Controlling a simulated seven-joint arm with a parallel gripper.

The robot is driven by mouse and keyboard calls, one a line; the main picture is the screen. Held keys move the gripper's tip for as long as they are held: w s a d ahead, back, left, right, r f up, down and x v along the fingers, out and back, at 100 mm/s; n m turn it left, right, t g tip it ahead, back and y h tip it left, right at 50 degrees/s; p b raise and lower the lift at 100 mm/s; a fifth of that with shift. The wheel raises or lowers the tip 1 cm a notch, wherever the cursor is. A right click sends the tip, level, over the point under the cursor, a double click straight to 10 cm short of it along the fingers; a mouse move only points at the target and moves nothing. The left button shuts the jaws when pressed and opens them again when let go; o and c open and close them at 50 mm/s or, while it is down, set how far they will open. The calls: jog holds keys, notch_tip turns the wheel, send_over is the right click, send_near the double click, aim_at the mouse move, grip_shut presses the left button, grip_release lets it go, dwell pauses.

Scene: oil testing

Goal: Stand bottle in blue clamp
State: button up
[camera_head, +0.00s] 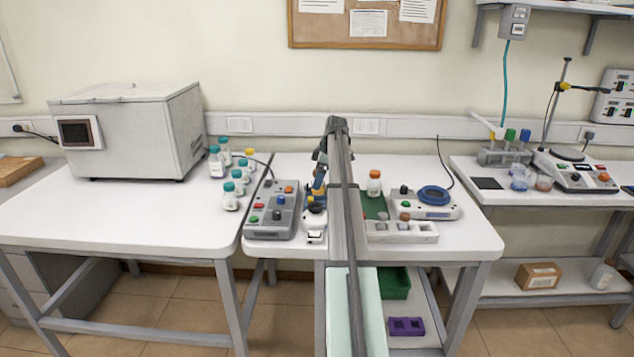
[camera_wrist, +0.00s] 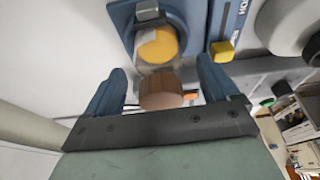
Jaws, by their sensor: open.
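In the wrist view my gripper (camera_wrist: 161,70) is open, with its two blue fingers on either side of a brown cap (camera_wrist: 160,88). Gaps show between the cap and the fingers; the body under the cap is mostly hidden. Just beyond it, a yellow round top (camera_wrist: 157,45) over something clear sits at the blue clamp (camera_wrist: 190,15). In the head view the blue clamp (camera_head: 313,192) is largely hidden by my arm, and whether the bottle is in it cannot be told. An orange-capped bottle (camera_head: 374,183) stands upright right of my arm.
Several teal- and yellow-capped bottles (camera_head: 230,195) stand on the left table. A grey button box (camera_head: 272,210) stands left of the clamp. A device with a blue ring (camera_head: 434,196) and a white rack (camera_head: 402,232) stand to the right. A green bin (camera_head: 394,284) is below.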

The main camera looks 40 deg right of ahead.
jog(key=v, duration=1)
